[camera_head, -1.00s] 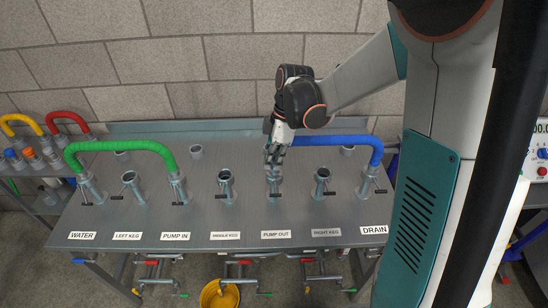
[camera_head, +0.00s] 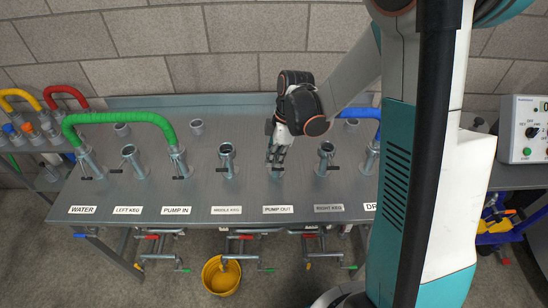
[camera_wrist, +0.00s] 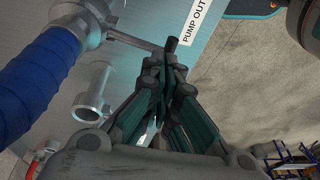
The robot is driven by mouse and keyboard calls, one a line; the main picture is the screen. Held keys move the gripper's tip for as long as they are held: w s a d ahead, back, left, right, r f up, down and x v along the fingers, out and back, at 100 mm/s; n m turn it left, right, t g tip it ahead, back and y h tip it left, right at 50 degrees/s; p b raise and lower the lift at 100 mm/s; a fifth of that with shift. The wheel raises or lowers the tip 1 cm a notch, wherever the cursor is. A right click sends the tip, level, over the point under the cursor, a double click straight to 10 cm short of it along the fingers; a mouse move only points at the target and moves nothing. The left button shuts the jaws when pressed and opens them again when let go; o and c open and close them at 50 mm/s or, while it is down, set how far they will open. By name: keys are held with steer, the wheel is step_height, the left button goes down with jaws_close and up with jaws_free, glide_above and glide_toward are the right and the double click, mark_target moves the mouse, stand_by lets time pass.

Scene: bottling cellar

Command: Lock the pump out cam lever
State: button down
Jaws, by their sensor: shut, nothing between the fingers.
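The pump out port (camera_head: 275,173) stands behind the PUMP OUT label (camera_head: 277,209) on the steel table. In the wrist view, the blue hose (camera_wrist: 40,65) ends at a metal coupling (camera_wrist: 88,22). A thin grey cam lever (camera_wrist: 135,41) sticks out from the coupling to a dark tip beside the PUMP OUT label. My gripper (camera_head: 277,160) is at the pump out port; in the wrist view its shut, empty fingertips (camera_wrist: 163,55) are right by the lever's tip. I cannot tell whether they touch it. My arm hides part of the blue hose (camera_head: 358,112) in the head view.
The green hose (camera_head: 120,117) joins the water and pump in ports. Open ports stand on both sides, the right keg port (camera_head: 326,158) nearest at right. A yellow bucket (camera_head: 221,274) is on the floor below. The table's front strip is clear.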

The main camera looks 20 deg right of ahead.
steer(key=shift+s+f+t+b, duration=0.2)
steer(key=shift+t+b, duration=0.1)
